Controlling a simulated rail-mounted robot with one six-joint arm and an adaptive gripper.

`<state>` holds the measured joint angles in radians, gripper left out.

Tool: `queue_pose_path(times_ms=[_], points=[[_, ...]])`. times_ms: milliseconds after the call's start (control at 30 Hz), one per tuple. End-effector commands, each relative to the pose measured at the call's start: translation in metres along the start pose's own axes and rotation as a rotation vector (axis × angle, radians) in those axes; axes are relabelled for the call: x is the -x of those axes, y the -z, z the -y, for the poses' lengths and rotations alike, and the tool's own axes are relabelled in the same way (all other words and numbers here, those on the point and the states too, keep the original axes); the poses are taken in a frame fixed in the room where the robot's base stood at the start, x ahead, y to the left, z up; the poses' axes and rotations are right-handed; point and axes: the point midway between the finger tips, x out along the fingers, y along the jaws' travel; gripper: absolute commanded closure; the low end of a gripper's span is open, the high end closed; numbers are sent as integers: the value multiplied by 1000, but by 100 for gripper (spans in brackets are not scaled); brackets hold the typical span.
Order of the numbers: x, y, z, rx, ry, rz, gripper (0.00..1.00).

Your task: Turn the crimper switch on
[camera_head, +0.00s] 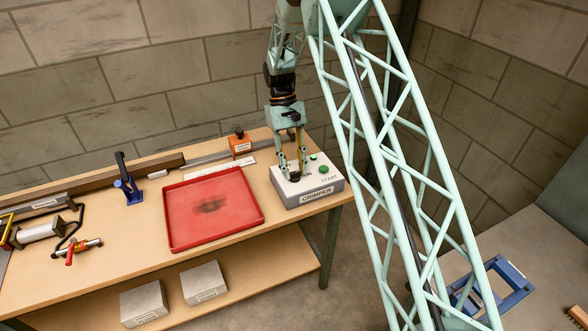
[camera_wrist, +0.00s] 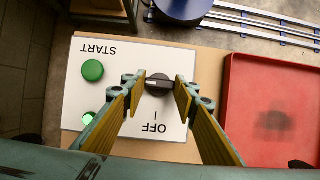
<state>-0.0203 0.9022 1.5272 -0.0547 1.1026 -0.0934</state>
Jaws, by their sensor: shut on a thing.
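The crimper box (camera_head: 335,184), a light grey control box labelled CRIMPER, sits at the right end of the bench. In the wrist view its top face (camera_wrist: 120,55) appears upside down, with START and OFF lettering. The switch is a black rotary knob (camera_wrist: 159,87) with its bar across the picture and a pale mark towards the left; the OFF tick lies below it. My gripper (camera_wrist: 158,88) points down and is shut on the knob, one finger on each side. It also shows over the box in the head view (camera_head: 292,176). My left finger hides part of the face.
A green START button (camera_wrist: 92,70) and a smaller bright green lamp (camera_wrist: 88,118) are beside the knob. A red tray (camera_head: 215,243) lies left of the box. An orange block (camera_head: 240,144) stands behind, and a blue clamp (camera_head: 128,188) further left.

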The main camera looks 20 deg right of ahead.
Motion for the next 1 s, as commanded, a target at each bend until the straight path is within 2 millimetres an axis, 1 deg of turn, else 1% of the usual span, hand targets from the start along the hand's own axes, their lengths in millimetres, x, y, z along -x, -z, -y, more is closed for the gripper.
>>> queue_pose_path(times_ms=[100,133,267,700,867,1000], points=[[0,0,0,0,0,1,83],[0,0,0,0,0,1,71],[0,0,0,0,0,0,59],[3,0,0,1,0,0,59],[12,1,0,1,-1,-2,59],[25,0,0,1,0,-1,59]])
